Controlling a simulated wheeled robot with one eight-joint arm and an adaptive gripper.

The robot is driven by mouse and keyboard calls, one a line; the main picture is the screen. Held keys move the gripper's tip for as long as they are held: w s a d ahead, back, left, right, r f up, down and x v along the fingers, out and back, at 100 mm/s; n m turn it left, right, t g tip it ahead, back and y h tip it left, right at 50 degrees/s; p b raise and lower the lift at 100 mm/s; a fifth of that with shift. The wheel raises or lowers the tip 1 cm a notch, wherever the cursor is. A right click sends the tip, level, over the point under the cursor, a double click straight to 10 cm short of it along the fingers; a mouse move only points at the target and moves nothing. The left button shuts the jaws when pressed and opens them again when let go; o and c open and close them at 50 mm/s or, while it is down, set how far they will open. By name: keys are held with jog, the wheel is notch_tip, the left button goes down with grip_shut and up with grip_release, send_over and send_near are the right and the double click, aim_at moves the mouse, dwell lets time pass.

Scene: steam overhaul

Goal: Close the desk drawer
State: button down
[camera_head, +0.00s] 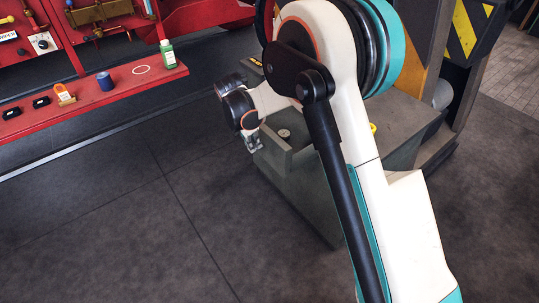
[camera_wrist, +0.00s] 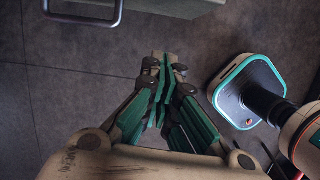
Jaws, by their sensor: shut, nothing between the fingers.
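The grey-green desk (camera_head: 310,200) stands in the middle of the head view, partly hidden behind my arm. Its drawer (camera_head: 290,152) appears pulled out toward the left, with its inside partly showing. A small round item (camera_head: 284,134) shows in or on it. My gripper (camera_head: 252,147) is at the drawer's left front end; I cannot tell whether it touches. In the wrist view my gripper (camera_wrist: 165,65) is shut and empty over the floor. A dark bar handle (camera_wrist: 84,20) and a pale panel edge (camera_wrist: 180,6) show at the top, beyond the fingertips.
A red workbench (camera_head: 110,88) with a green bottle (camera_head: 168,54), a blue cylinder (camera_head: 104,81) and other small items stands at the upper left. A yellow-and-black striped machine (camera_head: 470,30) is at the upper right. The dark floor (camera_head: 120,220) at left is clear.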

jog(key=w+b+x, duration=0.1)
jog(key=b+x, duration=0.1)
jog(key=x, duration=0.4)
jog(key=w+d+b+x, duration=0.1)
jog(key=b+x, duration=0.1)
jog(key=x, duration=0.4)
jog(key=shift+w+n, duration=0.4)
jog(key=shift+d+r, duration=0.1)
jog(key=shift+r, duration=0.05)
send_over(299, 149)
dwell(0.4)
dwell(0.3)
